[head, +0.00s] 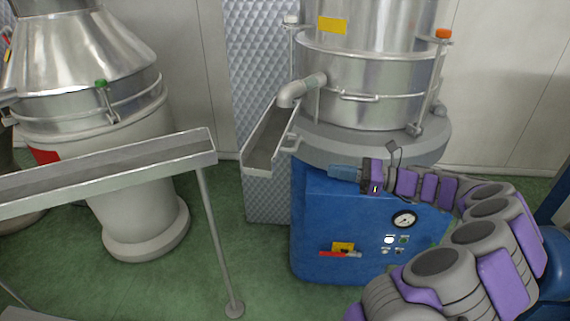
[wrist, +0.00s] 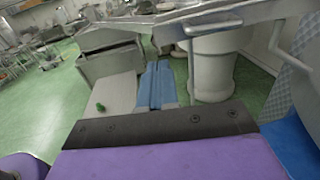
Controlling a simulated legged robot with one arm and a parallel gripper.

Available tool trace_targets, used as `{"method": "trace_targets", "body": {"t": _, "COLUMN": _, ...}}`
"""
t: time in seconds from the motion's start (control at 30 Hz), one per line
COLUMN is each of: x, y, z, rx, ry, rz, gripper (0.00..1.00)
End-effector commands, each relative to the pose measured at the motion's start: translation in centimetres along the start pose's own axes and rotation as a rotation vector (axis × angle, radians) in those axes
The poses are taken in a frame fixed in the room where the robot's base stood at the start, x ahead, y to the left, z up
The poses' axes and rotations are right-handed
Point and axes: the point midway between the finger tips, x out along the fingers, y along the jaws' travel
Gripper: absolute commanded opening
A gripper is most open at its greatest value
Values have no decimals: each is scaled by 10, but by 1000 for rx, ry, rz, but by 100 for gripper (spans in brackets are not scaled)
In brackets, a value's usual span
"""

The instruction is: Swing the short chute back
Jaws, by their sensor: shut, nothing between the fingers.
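The short chute (head: 266,146) is an open grey metal trough. In the head view it slants from beside the steel drum's outlet pipe (head: 301,90) toward the lower left. A small bar handle (head: 288,144) is on its right side. My gripper (head: 334,172) is shut and empty, its blue fingers to the right of the chute and a little below the handle, apart from both. In the wrist view my gripper (wrist: 155,84) points ahead with its fingers together. A metal trough with bent bars crosses the top there; I cannot tell surely which chute it is.
The long chute (head: 112,167) on a thin leg (head: 217,245) comes in from the left; a gap separates its end from the short chute. A blue machine base (head: 340,225) with a gauge is under my wrist. A white-based steel vessel (head: 140,205) stands at left.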

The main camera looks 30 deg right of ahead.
Motion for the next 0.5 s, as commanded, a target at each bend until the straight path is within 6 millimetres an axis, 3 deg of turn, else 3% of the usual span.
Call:
{"method": "trace_targets", "body": {"t": 0.27, "x": 15, "y": 1, "z": 0, "rx": -2, "ry": 1, "rz": 4, "gripper": 0}}
{"method": "trace_targets", "body": {"t": 0.5, "x": 60, "y": 2, "z": -2, "rx": 0, "ry": -1, "rz": 6, "gripper": 0}}
